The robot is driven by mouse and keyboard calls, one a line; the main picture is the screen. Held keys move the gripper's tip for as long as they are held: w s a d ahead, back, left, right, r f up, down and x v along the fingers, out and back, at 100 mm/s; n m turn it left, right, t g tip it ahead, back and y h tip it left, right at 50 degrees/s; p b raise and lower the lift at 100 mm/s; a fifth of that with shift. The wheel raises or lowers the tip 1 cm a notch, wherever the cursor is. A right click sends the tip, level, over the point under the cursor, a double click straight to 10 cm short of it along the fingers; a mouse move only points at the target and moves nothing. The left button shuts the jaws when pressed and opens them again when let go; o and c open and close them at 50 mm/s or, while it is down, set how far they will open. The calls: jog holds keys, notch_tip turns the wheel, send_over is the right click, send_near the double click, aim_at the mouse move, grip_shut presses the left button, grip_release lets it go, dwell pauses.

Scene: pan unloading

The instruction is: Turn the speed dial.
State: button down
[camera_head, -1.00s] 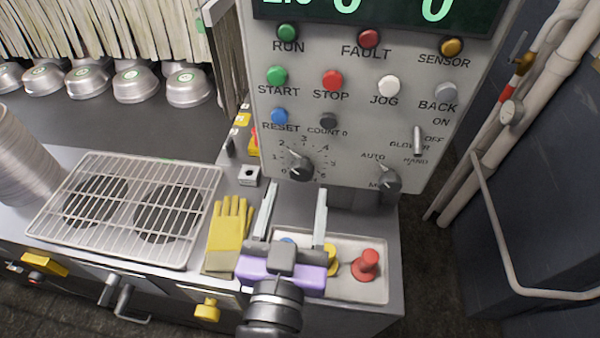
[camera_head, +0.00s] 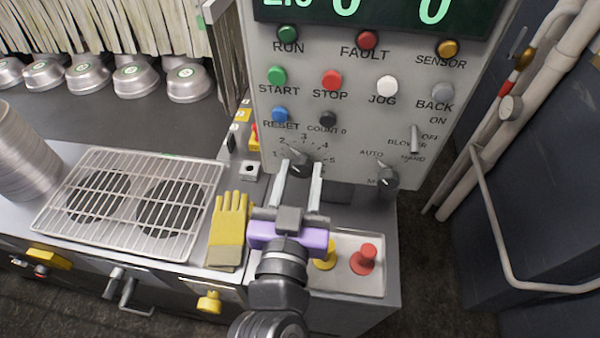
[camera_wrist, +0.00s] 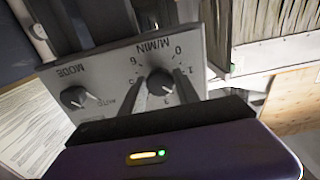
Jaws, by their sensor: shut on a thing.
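The speed dial (camera_head: 296,155) is a dark round knob on the grey control panel (camera_head: 350,60), with a numbered scale around it. My gripper (camera_head: 300,165), with a purple body and two pale fingers, reaches up to it in the head view. The fingers are at either side of the dial and shut on it. They partly hide the dial and its lower numbers. In the wrist view the dial (camera_wrist: 160,82) shows just beyond the gripper's dark edge; finger contact is hard to make out there.
The mode knob (camera_head: 387,178) is to the right of the dial, with the blower toggle (camera_head: 414,140) above it. Push buttons sit higher up. Below are a tray with a red peg (camera_head: 366,258), yellow gloves (camera_head: 230,230) and a wire rack (camera_head: 130,203).

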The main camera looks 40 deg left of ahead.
jog(key=shift+f+m+b, duration=0.15)
jog(key=shift+m+b, duration=0.25)
jog(key=shift+b, duration=0.35)
jog(key=shift+m+b, duration=0.3)
jog(key=shift+b, duration=0.15)
jog(key=m+b, duration=0.2)
jog(key=b, duration=0.1)
jog(key=shift+f, duration=0.15)
jog(key=m+b, duration=0.3)
jog(key=shift+r+m+b, duration=0.25)
jog(key=shift+m+b, duration=0.8)
jog(key=shift+m, duration=0.15)
jog(key=shift+r, duration=0.1)
jog(key=c, duration=0.9)
grip_release()
